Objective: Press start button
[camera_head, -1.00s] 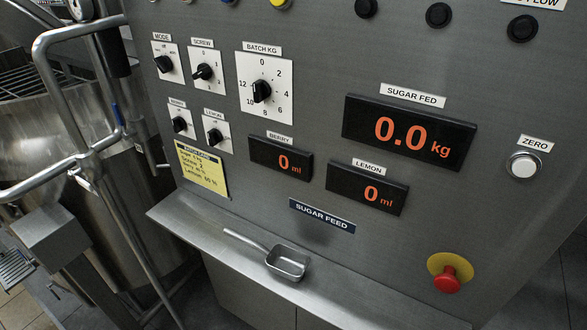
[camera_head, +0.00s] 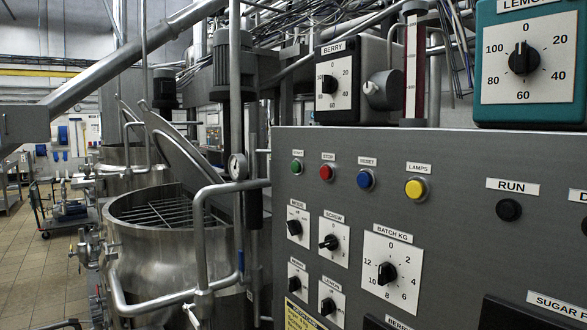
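The start button is a small green push button (camera_head: 297,167) at the upper left of the grey control panel (camera_head: 450,160). The small label above it is too blurred to read surely. To its right are a red button (camera_head: 326,172) labelled STOP, a blue button (camera_head: 365,180) that seems labelled RESET, and a yellow button (camera_head: 416,188) labelled LAMPS. Nothing covers the green button. Neither of my grippers shows in the head view.
Rotary knobs, including the BATCH KG dial (camera_head: 388,272), sit below the buttons. A BERRY dial box (camera_head: 345,80) and a teal LEMON box (camera_head: 528,62) stand above the panel. Left of the panel are a steel mixer vessel (camera_head: 165,235) and a bent pipe rail (camera_head: 200,250).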

